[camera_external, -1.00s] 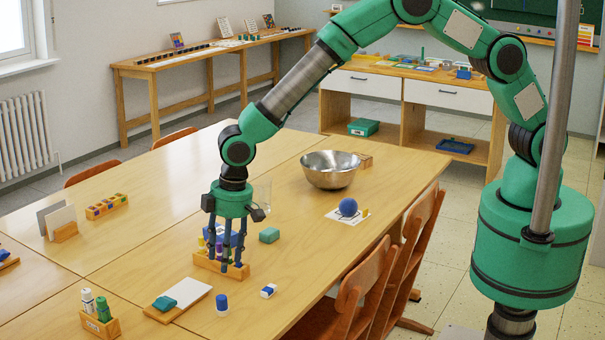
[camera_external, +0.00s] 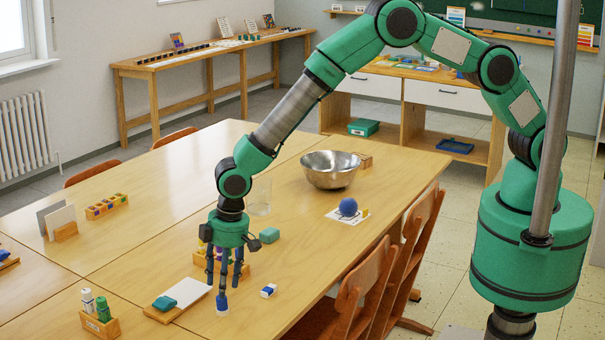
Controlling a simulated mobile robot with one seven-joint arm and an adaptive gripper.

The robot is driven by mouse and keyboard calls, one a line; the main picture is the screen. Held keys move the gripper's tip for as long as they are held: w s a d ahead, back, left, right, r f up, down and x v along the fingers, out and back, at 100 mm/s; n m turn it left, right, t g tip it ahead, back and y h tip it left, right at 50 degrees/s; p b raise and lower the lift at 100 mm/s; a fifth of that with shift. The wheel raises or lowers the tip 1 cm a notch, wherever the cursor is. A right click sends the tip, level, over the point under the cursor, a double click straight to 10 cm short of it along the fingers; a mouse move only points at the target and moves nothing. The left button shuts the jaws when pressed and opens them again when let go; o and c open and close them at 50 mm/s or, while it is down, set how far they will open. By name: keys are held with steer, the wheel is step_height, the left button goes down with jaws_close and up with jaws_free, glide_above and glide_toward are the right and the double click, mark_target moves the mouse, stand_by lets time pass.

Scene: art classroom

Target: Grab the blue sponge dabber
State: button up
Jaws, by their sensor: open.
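A small cylinder with a blue top and white lower part (camera_external: 222,304), which looks like the blue sponge dabber, stands upright on the table near the front. My gripper (camera_external: 224,278) points down with its fingers spread, open and empty. It is just behind and above the dabber in the picture, and one fingertip overlaps the dabber's top. I cannot tell whether they touch.
A wooden rack (camera_external: 201,260) of small items stands just behind my fingers. A white board with a teal block (camera_external: 165,302) lies left, and a small blue-and-white block (camera_external: 268,290) lies right. A blue ball (camera_external: 348,207), steel bowl (camera_external: 331,172) and clear beaker (camera_external: 260,198) are farther back.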

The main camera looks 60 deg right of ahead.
mark_target(222, 305)
steer(key=shift+w+f, duration=0.1)
steer(key=shift+f, duration=0.25)
steer(key=shift+f, duration=0.1)
steer(key=shift+w+a+f+b, duration=0.15)
steer(key=shift+f+b, duration=0.1)
steer(key=shift+f, duration=1)
steer(key=shift+w+a+f+b, duration=0.1)
steer(key=shift+f+b, duration=0.15)
steer(key=shift+f, duration=1)
steer(key=shift+c, duration=0.6)
steer(key=c, duration=0.9)
steer(key=shift+o, duration=0.2)
